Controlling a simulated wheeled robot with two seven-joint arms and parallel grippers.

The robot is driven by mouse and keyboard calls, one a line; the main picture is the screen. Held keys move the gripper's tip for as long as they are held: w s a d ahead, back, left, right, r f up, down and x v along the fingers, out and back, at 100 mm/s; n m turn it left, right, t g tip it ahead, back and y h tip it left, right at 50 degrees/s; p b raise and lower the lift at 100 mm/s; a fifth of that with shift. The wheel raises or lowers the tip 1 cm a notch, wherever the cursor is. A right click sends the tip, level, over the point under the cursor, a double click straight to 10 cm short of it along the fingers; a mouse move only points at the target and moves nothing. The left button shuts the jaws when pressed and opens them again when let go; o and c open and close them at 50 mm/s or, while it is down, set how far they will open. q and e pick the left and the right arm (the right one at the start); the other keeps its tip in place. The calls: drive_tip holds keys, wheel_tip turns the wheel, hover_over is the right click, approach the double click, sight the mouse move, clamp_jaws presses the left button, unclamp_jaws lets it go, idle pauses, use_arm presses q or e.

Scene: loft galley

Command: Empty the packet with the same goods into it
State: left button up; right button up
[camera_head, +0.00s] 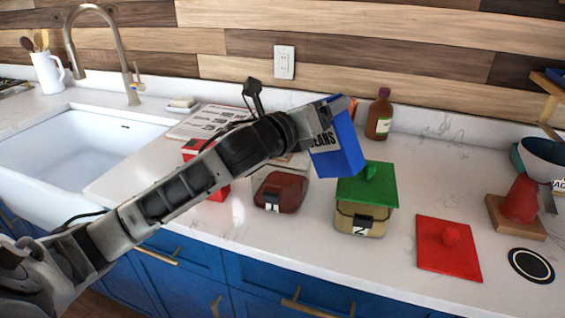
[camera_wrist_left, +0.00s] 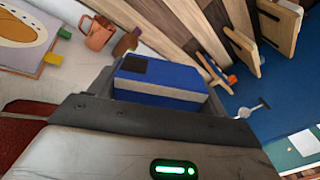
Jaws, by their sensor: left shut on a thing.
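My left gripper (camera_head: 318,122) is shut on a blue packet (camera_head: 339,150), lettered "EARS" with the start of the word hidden. It holds the packet slightly tilted, above the counter and behind the green-lidded canister. The packet also shows between the fingers in the left wrist view (camera_wrist_left: 165,82). A canister with dark red contents (camera_head: 281,190) and a small label stands on the counter, apparently lidless. To its right is a pale canister (camera_head: 362,221) with a green lid (camera_head: 367,187) on. A square red lid (camera_head: 448,248) lies flat further right. A red box (camera_head: 217,186) is partly hidden behind my arm. My right gripper is not in view.
A brown bottle (camera_head: 379,117) stands at the back. Printed sheets (camera_head: 208,122) lie by the sink (camera_head: 70,150). At right are a red cone-like thing (camera_head: 521,200) on a wooden board, a bowl (camera_head: 543,153) and a black disc (camera_head: 531,265). Counter between bottle and red lid is clear.

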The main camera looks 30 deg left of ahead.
use_arm(q)
drive_tip(key=shift+w+a+f+n, duration=0.1)
drive_tip(key=shift+a+f+n, duration=0.15)
drive_tip(key=shift+a+n, duration=0.55)
drive_tip(key=shift+a+f+n+b, duration=0.25)
drive_tip(key=shift+f+n+b, duration=0.3)
drive_tip(key=shift+n+b, duration=0.4)
drive_tip(key=shift+a+f+n+b, duration=0.1)
drive_tip(key=shift+f+n+b, duration=0.35)
drive_tip(key=shift+b, duration=0.1)
drive_tip(key=shift+f, duration=0.1)
drive_tip(key=shift+a+n+b, duration=0.1)
drive_tip(key=shift+n+b, duration=0.2)
drive_tip(key=shift+n, duration=0.2)
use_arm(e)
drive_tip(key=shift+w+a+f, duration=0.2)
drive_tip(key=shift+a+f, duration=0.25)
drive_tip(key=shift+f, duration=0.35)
use_arm(q)
drive_tip(key=shift+f, duration=0.2)
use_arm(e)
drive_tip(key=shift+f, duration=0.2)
use_arm(q)
drive_tip(key=shift+w+a+f+n+b, duration=0.15)
drive_tip(key=shift+f+n+b, duration=0.15)
drive_tip(key=shift+n+b, duration=0.4)
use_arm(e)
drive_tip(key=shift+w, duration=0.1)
